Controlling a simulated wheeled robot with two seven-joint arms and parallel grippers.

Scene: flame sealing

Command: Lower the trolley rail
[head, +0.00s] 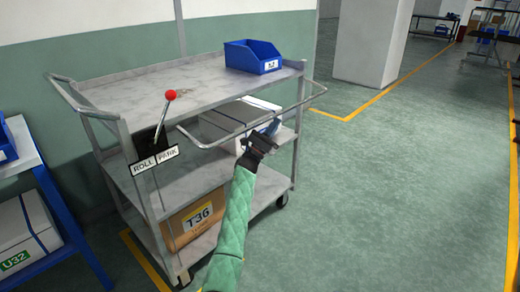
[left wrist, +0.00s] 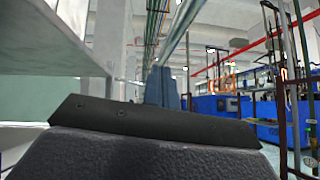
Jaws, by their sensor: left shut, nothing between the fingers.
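The trolley (head: 130,92) is a grey metal cart with three shelves beside the green and white wall. Its trolley rail (head: 300,105) is a thin bent metal bar that sticks out roughly level from the long near side, at a height between the top and middle shelves. My left gripper (head: 274,127) is shut and empty, close to the rail's outer bar. I cannot tell whether they touch. In the left wrist view the shut fingers (left wrist: 162,88) point up just below a slanting metal bar (left wrist: 187,30). My right gripper is not in view.
A red-knobbed lever (head: 171,95) above ROLL and PARK labels leans slightly toward PARK. A blue bin (head: 252,56) sits on top, a T36 carton (head: 194,222) on the bottom shelf. A blue-framed rack (head: 65,225) stands left. The floor to the right is clear.

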